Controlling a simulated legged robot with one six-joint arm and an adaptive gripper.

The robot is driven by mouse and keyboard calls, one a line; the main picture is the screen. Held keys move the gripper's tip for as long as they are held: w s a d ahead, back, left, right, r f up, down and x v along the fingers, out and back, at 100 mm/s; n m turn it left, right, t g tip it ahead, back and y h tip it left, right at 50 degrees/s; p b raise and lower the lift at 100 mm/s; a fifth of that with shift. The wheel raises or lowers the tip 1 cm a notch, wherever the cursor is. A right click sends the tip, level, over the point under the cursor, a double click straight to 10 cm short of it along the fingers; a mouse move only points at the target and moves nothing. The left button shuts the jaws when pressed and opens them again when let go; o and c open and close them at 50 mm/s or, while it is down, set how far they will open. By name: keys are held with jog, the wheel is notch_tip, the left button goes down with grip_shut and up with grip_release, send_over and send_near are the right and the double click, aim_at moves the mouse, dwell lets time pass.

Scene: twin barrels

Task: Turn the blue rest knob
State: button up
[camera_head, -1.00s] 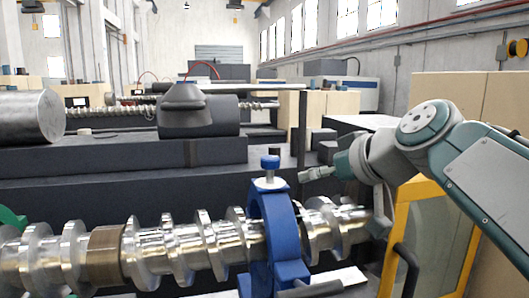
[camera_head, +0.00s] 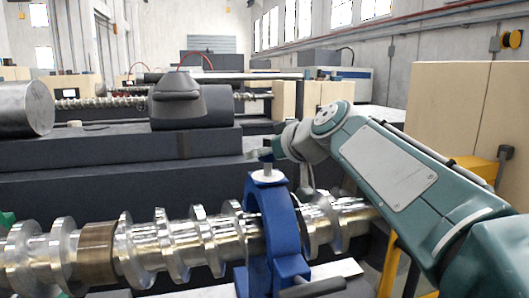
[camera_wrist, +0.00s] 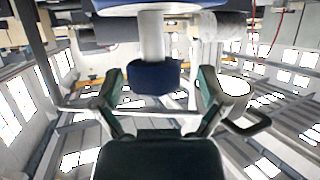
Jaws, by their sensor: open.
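The blue rest (camera_head: 277,218) is a ring-like bracket around the shiny screw shaft (camera_head: 190,242) in the head view. A pale post stands on its top. The blue knob is hidden behind my gripper (camera_head: 262,150) there. In the wrist view the blue knob (camera_wrist: 154,77) sits on its pale post (camera_wrist: 152,38), between the two dark green fingers of my gripper (camera_wrist: 160,84). The fingers are open, with a visible gap on each side of the knob. I see no contact.
A yellow-framed stand (camera_head: 480,165) is at the right, partly behind my arm. A dark machine bed (camera_head: 100,180) runs behind the shaft, with a grey housing (camera_head: 180,98) on it. Beige cabinets (camera_head: 450,110) stand at the right back.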

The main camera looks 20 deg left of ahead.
jog(key=shift+d+r, duration=0.1)
jog(key=shift+d, duration=0.45)
jog(key=shift+a, duration=0.25)
jog(key=c, duration=1.1)
jog(key=shift+c, duration=0.2)
jog(key=shift+m+t+h, duration=0.3)
jog(key=shift+m+t, duration=0.1)
jog(key=shift+a+m+t+h, duration=0.15)
jog(key=shift+m+t+h, duration=1.75)
jog(key=shift+m+h, duration=0.65)
jog(key=shift+f+m+t+h, duration=0.15)
jog(key=shift+m+t+h, duration=0.1)
jog(key=shift+m+h, duration=1.05)
jog(key=shift+f+m+t+h, duration=0.1)
jog(key=shift+m+t+h, duration=0.15)
jog(key=shift+m+h, duration=0.95)
jog(key=shift+h, duration=0.25)
jog(key=o, duration=1.1)
jog(key=shift+a, duration=0.1)
jog(key=shift+o, duration=0.2)
jog(key=shift+r, duration=0.1)
